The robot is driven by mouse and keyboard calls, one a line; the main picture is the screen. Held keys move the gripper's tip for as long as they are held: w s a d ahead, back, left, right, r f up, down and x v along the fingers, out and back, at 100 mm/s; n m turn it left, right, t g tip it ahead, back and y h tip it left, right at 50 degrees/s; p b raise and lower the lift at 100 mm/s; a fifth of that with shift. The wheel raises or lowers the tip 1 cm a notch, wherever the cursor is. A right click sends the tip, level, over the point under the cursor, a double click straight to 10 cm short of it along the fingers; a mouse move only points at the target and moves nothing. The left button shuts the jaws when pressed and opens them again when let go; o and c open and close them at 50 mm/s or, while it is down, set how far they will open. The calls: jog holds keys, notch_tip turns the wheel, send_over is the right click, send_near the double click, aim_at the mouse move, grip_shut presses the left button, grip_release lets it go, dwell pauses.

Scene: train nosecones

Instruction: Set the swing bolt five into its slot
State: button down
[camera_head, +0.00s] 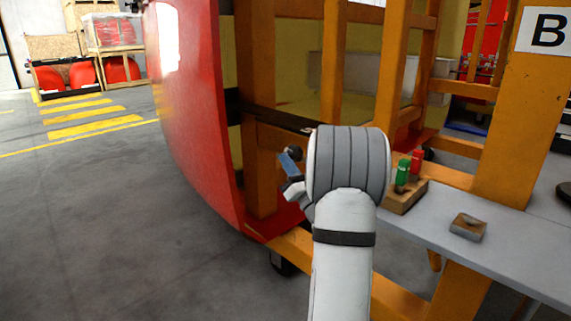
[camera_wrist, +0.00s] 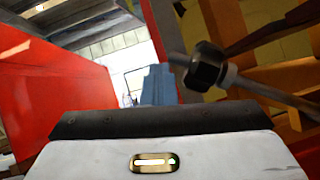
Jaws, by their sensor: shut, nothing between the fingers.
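My gripper (camera_head: 289,167) is at the edge of the red nosecone (camera_head: 195,110), left of my white wrist. Its blue-grey fingers (camera_wrist: 160,84) are shut together and empty in the wrist view. A swing bolt with a black nut (camera_wrist: 208,67) lies just right of the fingers there. Its grey rod runs down to the right and looks tilted. In the head view a dark round nut (camera_head: 294,153) shows beside the fingertips. I cannot tell whether the fingers touch the bolt. I cannot make out its slot or a number on it.
The orange frame (camera_head: 395,70) stands close behind and right of my gripper. A grey shelf (camera_head: 500,250) holds a wooden block (camera_head: 404,198) with green and red pieces, and a small block (camera_head: 468,227). The floor (camera_head: 100,220) at left is clear.

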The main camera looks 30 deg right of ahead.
jog(key=s+a+f+b, duration=0.2)
jog(key=s+a+f, duration=0.2)
jog(key=s+f, duration=0.3)
jog(key=s, duration=0.3)
jog(key=shift+f, duration=0.35)
